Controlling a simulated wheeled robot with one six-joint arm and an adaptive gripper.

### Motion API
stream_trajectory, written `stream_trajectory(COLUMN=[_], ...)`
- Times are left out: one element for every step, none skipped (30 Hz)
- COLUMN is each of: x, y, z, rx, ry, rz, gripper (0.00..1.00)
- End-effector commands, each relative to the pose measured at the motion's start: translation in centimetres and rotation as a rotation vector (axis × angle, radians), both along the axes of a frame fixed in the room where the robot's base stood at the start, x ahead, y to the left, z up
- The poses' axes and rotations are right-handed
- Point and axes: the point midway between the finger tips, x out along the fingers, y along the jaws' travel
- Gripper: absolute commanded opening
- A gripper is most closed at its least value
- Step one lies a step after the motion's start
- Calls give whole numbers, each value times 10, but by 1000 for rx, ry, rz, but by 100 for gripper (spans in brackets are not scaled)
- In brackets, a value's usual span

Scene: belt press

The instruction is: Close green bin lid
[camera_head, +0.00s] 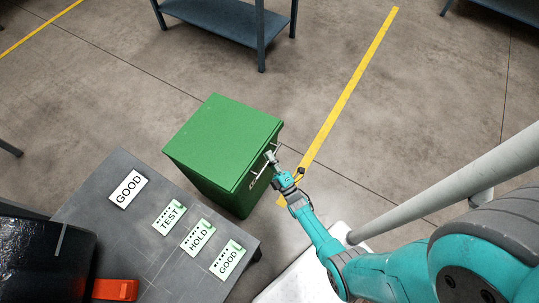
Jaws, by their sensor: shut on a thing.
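The green bin (222,192) stands on the floor near the middle of the head view. Its green lid (221,138) lies flat over the top and looks down on the rim. A silver handle bar (257,174) runs along the bin's right side, just below the lid edge. My gripper (271,158) is at this handle and shut on it, reaching in from the lower right. The fingers are small in the picture and partly hide the handle.
A grey table (105,225) with GOOD, TEST and HOLD labels stands close at the bin's lower left. A black box (40,260) and an orange part (115,290) are at its left. A blue shelf (225,20) stands behind. Open floor lies right, across a yellow line (345,95).

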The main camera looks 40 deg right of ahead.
Motion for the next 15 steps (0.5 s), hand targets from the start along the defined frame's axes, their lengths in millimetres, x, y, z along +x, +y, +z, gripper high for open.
stream_trajectory(x=[-1, -1, -2, -2, -2, -2, -2, -2, -3, -3, -3, -3, -3, -3, -3], y=[-1, -1, -1, -1, -1, -1, -1, -1, -1, -1, -1, -1, -1, -1, -1], z=[-1, -1, -2, -2, -2, -2, -2, -2, -2, -2, -2, -2, -2, -2, -2], rx=[2, 2, 2, 2, 2, 2, 2, 2, 2, 3, 3, 3, 3, 3, 3], ry=[1, 1, 0, 0, 0, 0, 1, 1, 1, 1, 1, 1, 1, 1, 1], rz=[-4, -4, -4, -4, -5, -5, -4, -4, -4, -5, -5, -5, -5, -5, -5], gripper=[0, 0, 0, 0, 0, 0, 0, 0, 0, 0, 0, 0, 16, 23, 25])
